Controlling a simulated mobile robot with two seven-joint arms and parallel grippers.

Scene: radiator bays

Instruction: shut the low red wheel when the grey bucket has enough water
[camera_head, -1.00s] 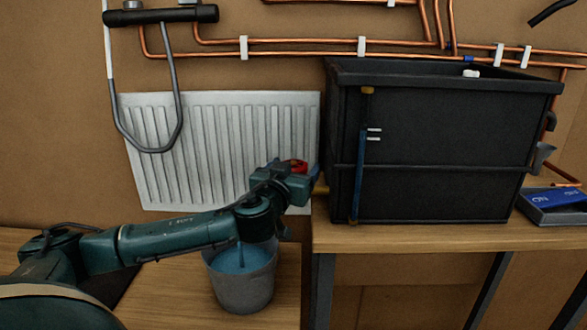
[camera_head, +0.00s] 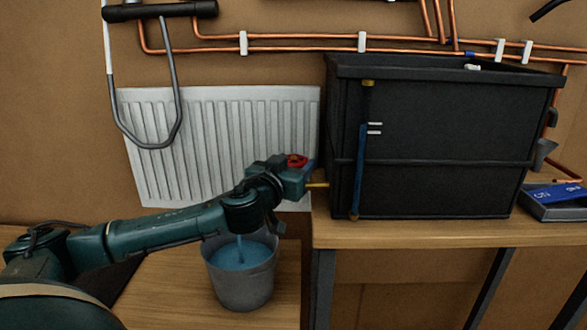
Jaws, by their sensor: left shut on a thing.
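The low red wheel (camera_head: 297,160) sits at the lower left of the black tank (camera_head: 440,130), by a short brass pipe (camera_head: 317,185). My left gripper (camera_head: 303,172) is at the wheel and shut on it; its fingers partly hide the wheel and the valve. The grey bucket (camera_head: 243,287) stands upright on the lower wooden surface, below my left wrist. Blue water (camera_head: 240,255) fills it to somewhat below the rim, and a thin stream falls into it. My forearm hides part of the bucket's back rim. My right gripper is not in view.
A blue level tube (camera_head: 359,175) with two white marks runs up the tank's front. The tank stands on a wooden bench (camera_head: 430,232). A white radiator (camera_head: 220,130) is behind my arm. Copper pipes (camera_head: 300,52) cross the wall. A blue box (camera_head: 555,195) lies at the right.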

